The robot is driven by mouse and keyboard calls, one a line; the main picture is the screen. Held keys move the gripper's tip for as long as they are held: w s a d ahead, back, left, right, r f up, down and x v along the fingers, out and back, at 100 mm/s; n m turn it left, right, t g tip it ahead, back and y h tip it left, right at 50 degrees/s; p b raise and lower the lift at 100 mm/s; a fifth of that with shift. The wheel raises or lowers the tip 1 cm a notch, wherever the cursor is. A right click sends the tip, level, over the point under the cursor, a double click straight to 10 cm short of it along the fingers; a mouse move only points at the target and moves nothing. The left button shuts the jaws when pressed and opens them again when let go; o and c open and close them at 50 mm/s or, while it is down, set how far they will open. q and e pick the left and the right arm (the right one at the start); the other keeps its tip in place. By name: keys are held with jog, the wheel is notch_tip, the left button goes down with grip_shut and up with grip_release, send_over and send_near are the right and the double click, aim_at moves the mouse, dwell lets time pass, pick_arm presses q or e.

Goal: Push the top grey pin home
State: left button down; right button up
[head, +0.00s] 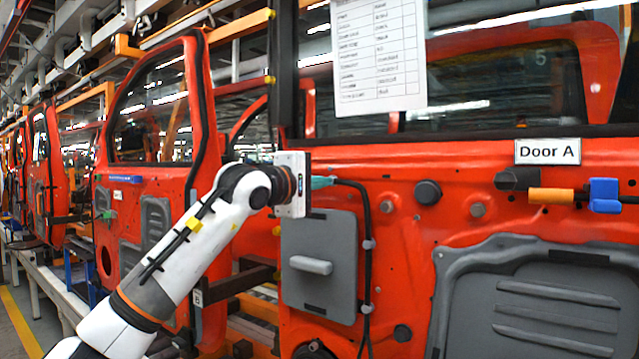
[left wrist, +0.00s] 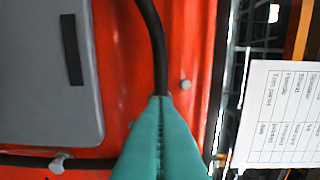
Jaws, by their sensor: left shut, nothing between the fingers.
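My left gripper (head: 322,182) has teal fingers, shut and empty, at the upper left of the red door. In the left wrist view the joined fingertips (left wrist: 160,98) overlap the black cable (left wrist: 152,45); I cannot tell if they touch it. The cable also runs down the door in the head view (head: 367,215). Two grey pins sit along it, an upper one (head: 369,244) and a lower one (head: 367,308). A grey pin shows on the cable in the left wrist view (left wrist: 60,162). Any pin behind the fingers is hidden. How deep the pins sit is unclear.
A grey panel (head: 320,260) with a handle lies below my left gripper. A paper sheet (head: 380,55) hangs above. The "Door A" label (head: 547,151) and an orange-and-blue tool (head: 575,196) are at the right. Other red doors stand at the left.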

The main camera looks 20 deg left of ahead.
pick_arm(q)
jog(key=shift+w+r+p, duration=0.1)
jog(key=shift+w+p, duration=0.05)
jog(key=shift+p, duration=0.2)
dwell(0.6)
jog(key=shift+w+d, duration=0.15)
jog(key=shift+w, duration=0.05)
jog(key=shift+w, duration=0.15)
jog(key=b+v, duration=0.4)
jog(key=v, duration=0.3)
jog(key=shift+b, duration=0.3)
